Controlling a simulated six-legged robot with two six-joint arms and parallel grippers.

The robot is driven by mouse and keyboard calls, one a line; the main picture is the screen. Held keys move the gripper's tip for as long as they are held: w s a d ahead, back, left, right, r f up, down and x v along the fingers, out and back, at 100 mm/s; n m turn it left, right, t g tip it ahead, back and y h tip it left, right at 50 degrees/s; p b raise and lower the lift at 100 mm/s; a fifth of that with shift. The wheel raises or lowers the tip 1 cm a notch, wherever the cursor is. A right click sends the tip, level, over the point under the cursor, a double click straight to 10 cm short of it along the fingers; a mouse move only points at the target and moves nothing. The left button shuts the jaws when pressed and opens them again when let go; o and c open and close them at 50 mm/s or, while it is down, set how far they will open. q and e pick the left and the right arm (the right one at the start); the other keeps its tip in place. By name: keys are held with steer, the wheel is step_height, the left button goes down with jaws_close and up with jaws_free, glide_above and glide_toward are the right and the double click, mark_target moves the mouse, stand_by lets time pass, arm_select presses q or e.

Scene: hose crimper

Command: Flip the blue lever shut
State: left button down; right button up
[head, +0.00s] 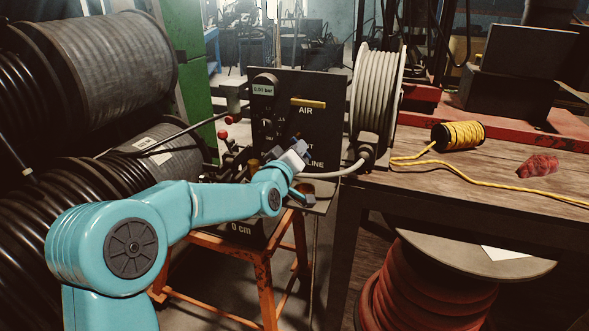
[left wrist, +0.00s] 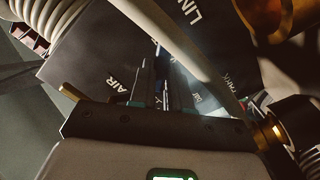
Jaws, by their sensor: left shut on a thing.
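I cannot tell the lever's angle. My right gripper shows in neither view.
A pale hose (head: 340,171) runs from the white hose reel (head: 378,93) past my gripper and crosses close to the fingers in the left wrist view. Black hose reels crowd the left. The wooden bench (head: 490,165) with a yellow cord spool (head: 458,136) is at the right.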

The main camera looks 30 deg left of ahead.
arm_select(q)
steer(key=n+b, duration=0.4)
steer(key=r+n+b, duration=0.1)
steer(key=n+b, duration=0.2)
steer(key=shift+d, duration=0.25)
steer(key=shift+r+n+b, duration=0.3)
steer(key=shift+n+b, duration=0.3)
steer(key=shift+n, duration=0.7)
steer(key=c, duration=1.1)
jaws_free()
steer(key=shift+a, duration=0.1)
